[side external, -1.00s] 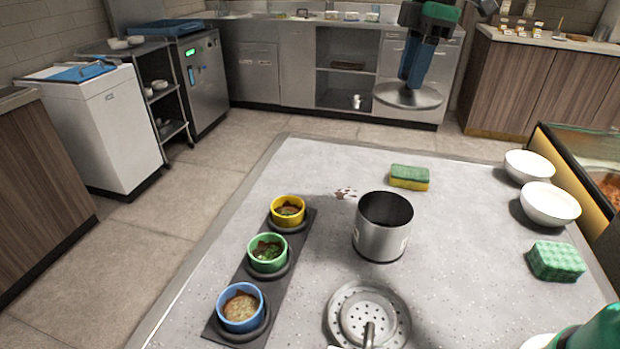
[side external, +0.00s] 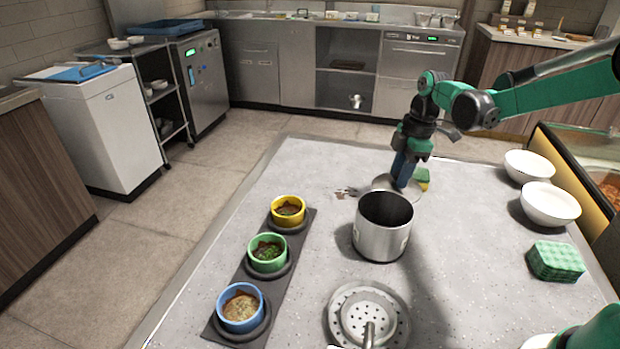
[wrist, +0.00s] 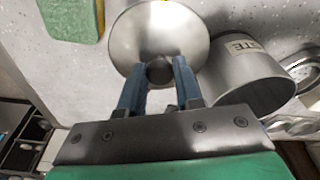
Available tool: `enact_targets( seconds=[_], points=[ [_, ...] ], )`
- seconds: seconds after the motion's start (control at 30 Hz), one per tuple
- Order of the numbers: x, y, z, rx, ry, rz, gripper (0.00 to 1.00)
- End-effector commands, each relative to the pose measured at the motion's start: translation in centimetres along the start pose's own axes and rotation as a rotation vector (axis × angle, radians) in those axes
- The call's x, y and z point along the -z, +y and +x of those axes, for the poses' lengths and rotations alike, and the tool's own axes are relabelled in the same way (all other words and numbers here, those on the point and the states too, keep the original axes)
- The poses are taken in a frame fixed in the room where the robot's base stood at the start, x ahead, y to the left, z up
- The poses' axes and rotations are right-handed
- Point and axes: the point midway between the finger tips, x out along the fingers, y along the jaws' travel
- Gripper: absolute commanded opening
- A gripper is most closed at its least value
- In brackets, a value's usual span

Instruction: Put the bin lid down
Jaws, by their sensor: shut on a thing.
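The bin lid is a round grey metal disc with a knob. In the wrist view the lid (wrist: 145,35) is ahead of my gripper (wrist: 159,75), whose blue fingers are shut on its knob. In the side external view the lid (side external: 381,184) is low over the counter, just behind the bin, partly hidden by my gripper (side external: 399,182); I cannot tell whether it touches the counter. The bin (side external: 381,240) is an open steel pot standing upright; it also shows in the wrist view (wrist: 245,85), right of the lid, with a label.
A green-and-yellow sponge (side external: 422,174) lies right behind my gripper. White bowls (side external: 549,204) and a green sponge stack (side external: 555,262) stand at right. Sauce cups in yellow, green (side external: 267,266) and blue sit on a dark strip at left. A strainer (side external: 340,312) lies in front of the bin.

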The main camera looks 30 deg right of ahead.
Motion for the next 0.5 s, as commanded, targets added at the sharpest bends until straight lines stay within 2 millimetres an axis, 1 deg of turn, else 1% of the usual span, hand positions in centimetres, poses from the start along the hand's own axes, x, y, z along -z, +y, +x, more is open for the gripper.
enact_targets(
  seconds=[0.07, 0.3, 0.4, 0.5],
  points=[
    [-0.1, 0.0, 0.6, 0.000, 0.000, 0.000, 0.00],
    [-0.6, 0.0, 3.9, 0.000, 0.000, 0.000, 0.00],
    [-0.7, 0.0, 4.3, 0.000, 0.000, 0.000, 0.00],
    [-0.6, 0.0, 4.2, 0.000, 0.000, 0.000, 0.00]
  ],
)
